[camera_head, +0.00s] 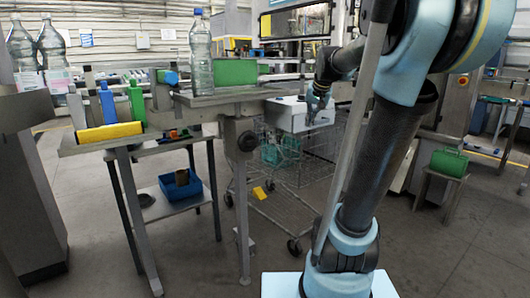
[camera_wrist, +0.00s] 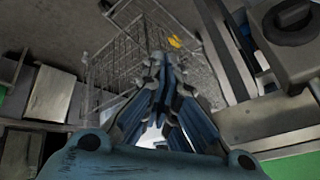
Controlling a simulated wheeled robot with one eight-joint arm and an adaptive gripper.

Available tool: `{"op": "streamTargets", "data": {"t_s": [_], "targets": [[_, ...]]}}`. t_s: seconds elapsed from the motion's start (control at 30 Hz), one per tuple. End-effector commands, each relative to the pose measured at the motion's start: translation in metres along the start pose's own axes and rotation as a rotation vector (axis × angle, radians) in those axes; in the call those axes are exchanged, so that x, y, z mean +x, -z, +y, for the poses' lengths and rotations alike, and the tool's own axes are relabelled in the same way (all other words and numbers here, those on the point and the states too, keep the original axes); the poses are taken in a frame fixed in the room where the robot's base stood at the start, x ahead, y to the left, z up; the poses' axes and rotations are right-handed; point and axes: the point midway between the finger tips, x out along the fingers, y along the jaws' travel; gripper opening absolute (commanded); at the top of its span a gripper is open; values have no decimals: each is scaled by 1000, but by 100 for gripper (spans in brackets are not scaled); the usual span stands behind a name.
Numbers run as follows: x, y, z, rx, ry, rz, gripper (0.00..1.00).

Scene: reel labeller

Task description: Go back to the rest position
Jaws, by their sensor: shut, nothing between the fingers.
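My gripper (camera_head: 318,97) hangs at the end of my arm, right of the bottle stand and in front of a white box-shaped unit (camera_head: 293,117). In the wrist view my gripper (camera_wrist: 157,62) has its blue-grey fingers drawn together, with nothing between them. Behind the fingers, the wire cart (camera_wrist: 118,65) and a yellow piece (camera_wrist: 174,41) show. No separate task object is held.
The wire cart (camera_head: 325,150) stands below my gripper. A blue bin (camera_head: 181,186) sits on a lower shelf. Open floor (camera_head: 440,240) lies at right.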

Motion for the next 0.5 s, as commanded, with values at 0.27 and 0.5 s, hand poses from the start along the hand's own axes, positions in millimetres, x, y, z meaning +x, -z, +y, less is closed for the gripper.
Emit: {"op": "streamTargets", "data": {"t_s": [0.27, 0.5], "targets": [[10, -123, 40, -109, -55, -95, 0], [28, -225, 80, -201, -101, -180, 0]]}}
